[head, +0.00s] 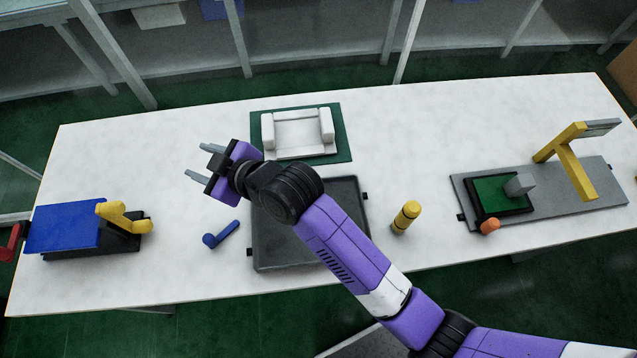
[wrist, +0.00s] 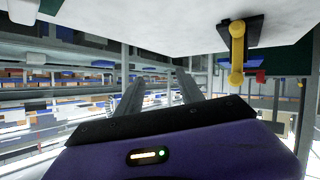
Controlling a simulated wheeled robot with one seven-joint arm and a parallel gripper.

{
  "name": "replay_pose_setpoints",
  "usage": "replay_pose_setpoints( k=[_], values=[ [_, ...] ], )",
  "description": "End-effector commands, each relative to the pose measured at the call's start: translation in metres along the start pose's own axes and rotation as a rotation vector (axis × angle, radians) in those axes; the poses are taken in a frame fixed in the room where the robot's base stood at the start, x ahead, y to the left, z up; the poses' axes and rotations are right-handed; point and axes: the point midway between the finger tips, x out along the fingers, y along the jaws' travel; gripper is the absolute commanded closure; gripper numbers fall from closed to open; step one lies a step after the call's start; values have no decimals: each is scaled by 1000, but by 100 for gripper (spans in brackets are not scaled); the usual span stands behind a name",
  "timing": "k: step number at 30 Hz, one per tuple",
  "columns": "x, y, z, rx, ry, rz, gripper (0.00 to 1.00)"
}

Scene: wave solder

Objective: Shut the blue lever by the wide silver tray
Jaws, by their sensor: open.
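The blue lever (head: 222,235) is on the white table, just left of the wide tray (head: 262,256). Its rounded end is at lower left and its arm slants to the upper right. The tray looks dark grey, with small black tabs at its sides, and my arm crosses over part of it. My gripper (head: 200,161) is open and empty, above the table, up and slightly left of the lever in the head view. In the wrist view the fingers (wrist: 160,92) are apart with nothing between them. The lever is not visible there.
A blue-topped box with a yellow handle (head: 122,216) is at far left; the handle also shows in the wrist view (wrist: 237,50). A white fixture (head: 300,150) sits on a green mat behind. A yellow cylinder (head: 405,217) and grey station (head: 590,204) are right.

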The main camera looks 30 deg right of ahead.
Motion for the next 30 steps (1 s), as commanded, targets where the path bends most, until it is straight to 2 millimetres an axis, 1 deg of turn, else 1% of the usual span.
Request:
replay_pose_setpoints(
  k=[1,9,18,30],
  values=[
    [-7,2,9,26,12,23,55],
    [-46,14,33,142,96,142,55],
    [-94,23,57,240,176,249,55],
    [-160,28,84,325,259,362,55]
  ],
)
